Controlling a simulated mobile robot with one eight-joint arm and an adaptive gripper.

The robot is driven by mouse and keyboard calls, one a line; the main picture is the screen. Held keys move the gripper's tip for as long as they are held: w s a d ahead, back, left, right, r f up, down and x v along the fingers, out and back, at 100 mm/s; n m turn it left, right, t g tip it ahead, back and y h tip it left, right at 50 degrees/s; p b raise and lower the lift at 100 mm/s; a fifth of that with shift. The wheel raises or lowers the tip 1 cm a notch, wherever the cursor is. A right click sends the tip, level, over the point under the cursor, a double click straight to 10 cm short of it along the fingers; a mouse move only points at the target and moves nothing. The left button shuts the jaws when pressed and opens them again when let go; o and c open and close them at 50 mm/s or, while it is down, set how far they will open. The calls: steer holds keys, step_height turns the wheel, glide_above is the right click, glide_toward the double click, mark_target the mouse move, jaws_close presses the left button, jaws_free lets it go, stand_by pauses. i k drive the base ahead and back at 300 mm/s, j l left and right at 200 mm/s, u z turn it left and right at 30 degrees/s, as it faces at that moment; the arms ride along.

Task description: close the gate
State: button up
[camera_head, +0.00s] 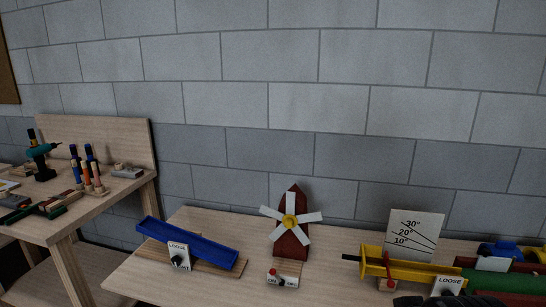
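No part in view is clearly marked as the gate. A yellow trough (423,268) lies at the right of the bench, with a thin red upright piece (388,263) at its left part; I cannot tell whether this is the gate or how it stands. A white card (448,286) reading "LOOSE" is at the trough's front. A blue trough (190,241) at the left slopes down to the right, with a similar knobbed label (179,257). A dark ribbed shape at the bottom edge may be part of my arm; no gripper fingers show.
A windmill (291,222) with a white switch box (283,276) stands mid-bench. A white angle card (414,234) rises behind the yellow trough. Green, red and blue parts crowd the right end. A second table (101,205) with tools stands left. Bare bench lies between blue trough and windmill.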

mark_target(483, 262)
steer(key=z, duration=1.3)
